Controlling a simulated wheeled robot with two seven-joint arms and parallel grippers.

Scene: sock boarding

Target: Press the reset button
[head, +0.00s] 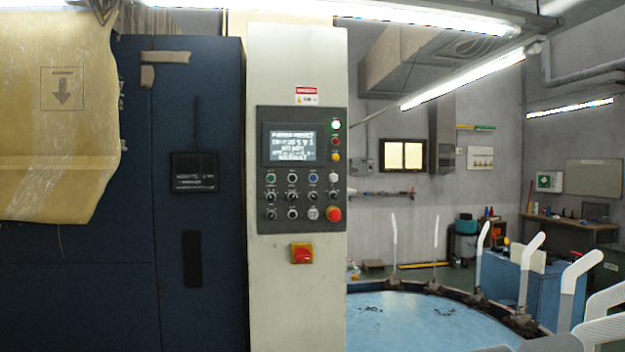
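A dark control panel (265,225) is set in a pale upright cabinet (295,70) near the middle of the head view. It has a lit screen (291,142) and rows of small buttons and knobs. These include a green button (271,178), a blue button (313,178) and a white button (333,177). A green light (336,125) glows at the top right of the panel. A large red button (333,214) is at its lower right. The labels are too small to read, so I cannot tell which button is reset. Neither gripper is in view.
A red switch on a yellow plate (301,253) is below the panel. A dark blue cabinet (200,290) and a yellowish sheet (55,110) are at left. At right, a round blue table (430,320) is ringed by upright white boards (530,265). The panel front looks unobstructed.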

